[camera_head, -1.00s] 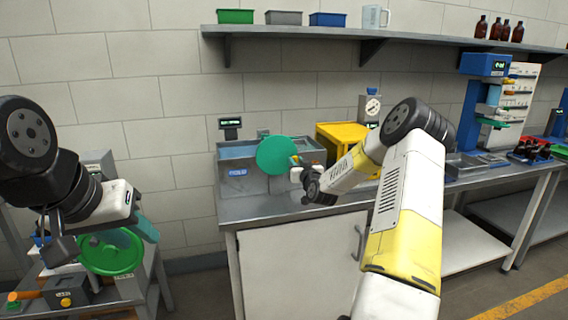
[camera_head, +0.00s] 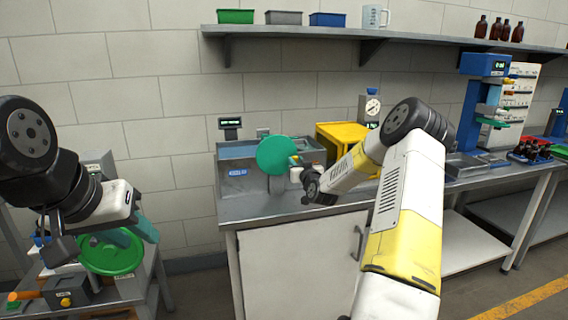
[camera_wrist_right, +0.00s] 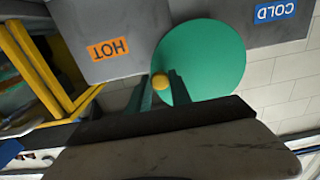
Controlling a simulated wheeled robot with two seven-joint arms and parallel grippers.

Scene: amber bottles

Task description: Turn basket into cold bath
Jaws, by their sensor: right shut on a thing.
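A steel bath (camera_head: 233,160) stands on the bench with a blue COLD label at its left; the right wrist view shows an orange HOT label (camera_wrist_right: 108,48) and the blue COLD label (camera_wrist_right: 276,11), both upside down. My right gripper (camera_wrist_right: 161,84) is shut on the yellow knob of a round green disc (camera_wrist_right: 205,52). The disc (camera_head: 277,155) is upright in the head view, in front of the bath, hiding part of it. I cannot make out a basket for certain. My left gripper (camera_head: 133,230) is over the low cart at the left; its finger gap is unclear.
A yellow open-sided box (camera_head: 343,135) stands right of the bath. A green round dish (camera_head: 110,262) is on the cart (camera_head: 128,290) under my left gripper. A blue stand (camera_head: 470,115) is further right on the bench. A shelf (camera_head: 290,32) runs above.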

